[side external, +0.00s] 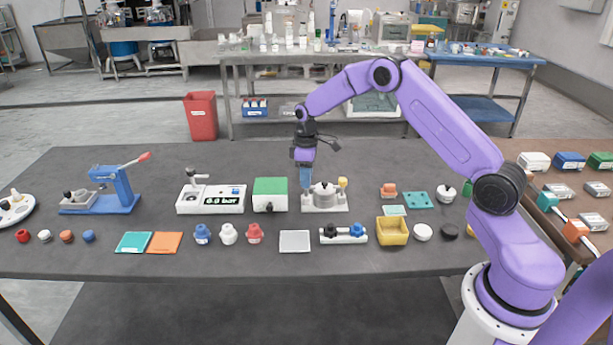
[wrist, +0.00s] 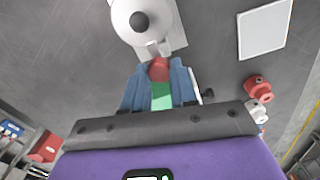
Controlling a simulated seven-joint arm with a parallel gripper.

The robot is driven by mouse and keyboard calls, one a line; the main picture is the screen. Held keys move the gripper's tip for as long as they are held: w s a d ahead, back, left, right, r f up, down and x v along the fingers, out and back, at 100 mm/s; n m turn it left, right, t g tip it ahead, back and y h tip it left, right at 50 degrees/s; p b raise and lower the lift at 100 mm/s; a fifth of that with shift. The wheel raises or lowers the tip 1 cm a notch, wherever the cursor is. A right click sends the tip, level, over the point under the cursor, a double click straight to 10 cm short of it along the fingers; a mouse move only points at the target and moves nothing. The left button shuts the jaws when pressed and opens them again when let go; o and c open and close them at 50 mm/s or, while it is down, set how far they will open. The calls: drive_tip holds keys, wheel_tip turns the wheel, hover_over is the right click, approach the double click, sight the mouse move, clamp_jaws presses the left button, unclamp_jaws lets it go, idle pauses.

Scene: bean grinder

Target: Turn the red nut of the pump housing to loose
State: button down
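The pump housing (side external: 324,199) is a light grey block with a round body and a dark knob on top. It stands mid-table, and a yellow nut (side external: 342,183) shows at its right side. The red nut (wrist: 159,70) shows in the wrist view beside the housing (wrist: 143,16). In the side view my gripper (side external: 306,182) points down over the housing's left side and hides the red nut. In the wrist view my blue fingers (wrist: 160,82) stand either side of the red nut with a narrow gap between them. I cannot tell whether they touch it.
A green-topped box (side external: 270,193) stands just left of the housing. A grey plate (side external: 295,241) and a valve block (side external: 343,235) lie in front. A yellow bin (side external: 393,231) is front right.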

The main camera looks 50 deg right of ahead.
drive_tip(key=shift+m, duration=0.4)
drive_tip(key=m, duration=0.8)
drive_tip(key=shift+m, duration=0.3)
drive_tip(key=m, duration=0.8)
drive_tip(key=shift+m, duration=0.4)
drive_tip(key=c, duration=0.9)
unclamp_jaws()
